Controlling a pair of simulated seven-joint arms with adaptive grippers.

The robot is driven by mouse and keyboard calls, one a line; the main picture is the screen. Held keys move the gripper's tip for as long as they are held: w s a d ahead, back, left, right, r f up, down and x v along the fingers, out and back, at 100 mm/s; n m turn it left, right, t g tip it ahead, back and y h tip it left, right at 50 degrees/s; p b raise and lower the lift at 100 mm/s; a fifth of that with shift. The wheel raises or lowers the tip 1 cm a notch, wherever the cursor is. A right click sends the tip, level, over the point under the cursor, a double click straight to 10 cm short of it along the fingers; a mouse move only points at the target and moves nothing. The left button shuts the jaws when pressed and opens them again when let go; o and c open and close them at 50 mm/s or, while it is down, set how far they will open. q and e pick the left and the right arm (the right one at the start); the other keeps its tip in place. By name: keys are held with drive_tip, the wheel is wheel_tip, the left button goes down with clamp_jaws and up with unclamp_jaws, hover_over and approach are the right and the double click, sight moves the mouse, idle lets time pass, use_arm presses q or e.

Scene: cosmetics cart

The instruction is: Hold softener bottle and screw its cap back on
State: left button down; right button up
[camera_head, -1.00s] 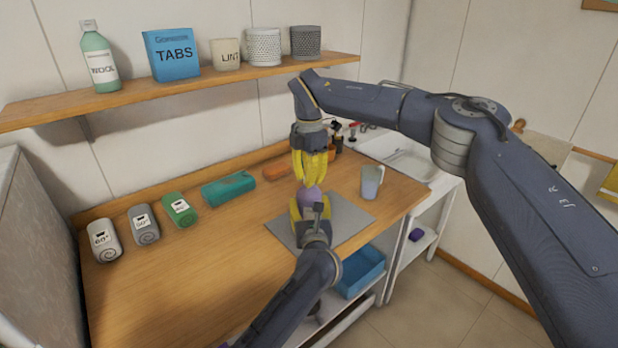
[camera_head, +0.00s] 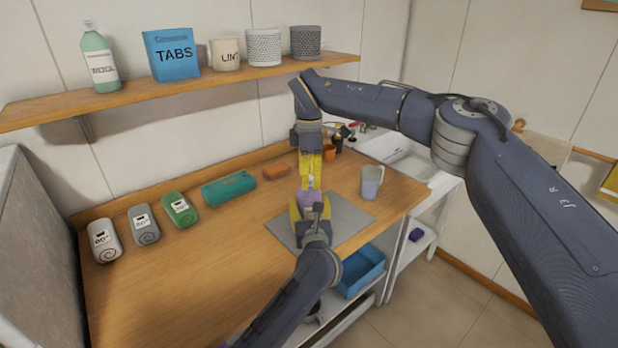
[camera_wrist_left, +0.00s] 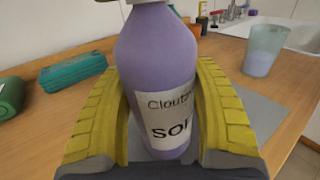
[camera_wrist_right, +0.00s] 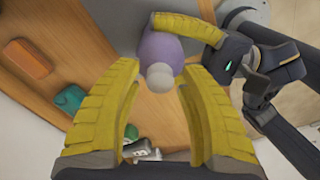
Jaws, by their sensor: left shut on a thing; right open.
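The purple softener bottle (camera_head: 307,199) stands upright over the grey mat (camera_head: 352,214). My left gripper (camera_head: 310,211) is shut around its body; in the left wrist view the yellow fingers lie on both sides of the labelled bottle (camera_wrist_left: 158,60). A whitish cap (camera_wrist_right: 159,77) sits on the bottle's top in the right wrist view; only its lower edge shows in the left wrist view (camera_wrist_left: 146,2). How tightly it is screwed on I cannot tell. My right gripper (camera_head: 311,184) points down just above the bottle, open, its fingers apart on either side of the cap.
A cup (camera_head: 371,182) stands right of the mat. A teal pack (camera_head: 229,188) and an orange block (camera_head: 276,172) lie behind left. The wooden table's (camera_head: 190,285) front left is clear. A shelf (camera_head: 200,86) hangs above.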

wheel_tip(320, 180, up, 12)
idle(0.6)
use_arm(q)
drive_tip(key=shift+c, duration=1.3)
unclamp_jaws()
drive_tip(key=shift+s, duration=0.1)
drive_tip(key=s+d, duration=0.1)
drive_tip(key=s, duration=1)
drive_tip(key=shift+s, duration=0.4)
drive_tip(key=shift+d, duration=0.1)
